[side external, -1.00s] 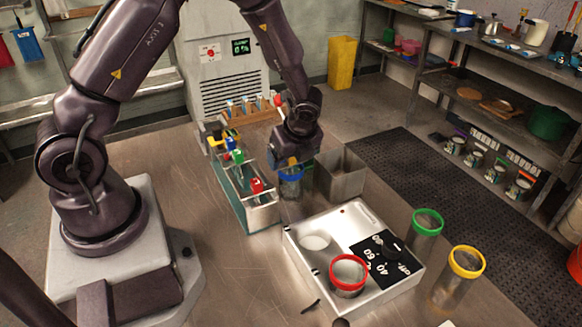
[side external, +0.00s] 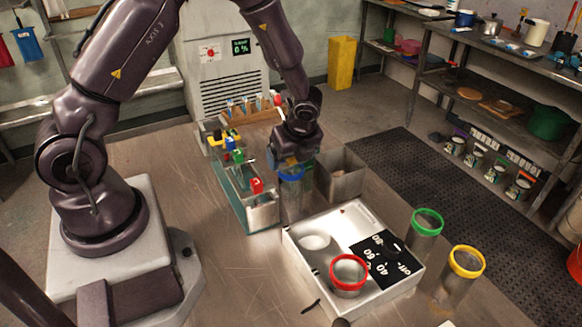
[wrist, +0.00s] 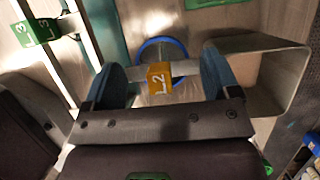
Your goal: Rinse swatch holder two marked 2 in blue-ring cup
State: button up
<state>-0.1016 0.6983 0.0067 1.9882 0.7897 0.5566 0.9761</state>
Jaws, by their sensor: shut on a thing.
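My gripper (side external: 291,166) is shut on an orange swatch holder (wrist: 160,77) marked 2, between its two blue fingers in the wrist view. The gripper is right over the blue-ring cup (side external: 291,177). The cup's blue rim (wrist: 160,42) shows behind the holder in the wrist view. The holder's lower part is hidden, so I cannot tell how deep it is in the cup.
A long rack (side external: 231,204) with yellow, blue, green and red holders stands close to the left. An open grey bin (side external: 342,181) is close to the right. In front are a white hotplate box (side external: 310,262), a red-ring cup (side external: 348,273), a green-ring cup (side external: 427,223) and a yellow-ring cup (side external: 466,262).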

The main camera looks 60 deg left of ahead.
jog(key=shift+f, duration=0.25)
jog(key=shift+r, duration=0.3)
jog(key=shift+f, duration=0.25)
jog(key=shift+f, duration=0.1)
jog(key=shift+r, duration=0.2)
dwell(0.6)
jog(key=shift+f, duration=0.25)
dwell(0.8)
jog(key=shift+r, duration=3.5)
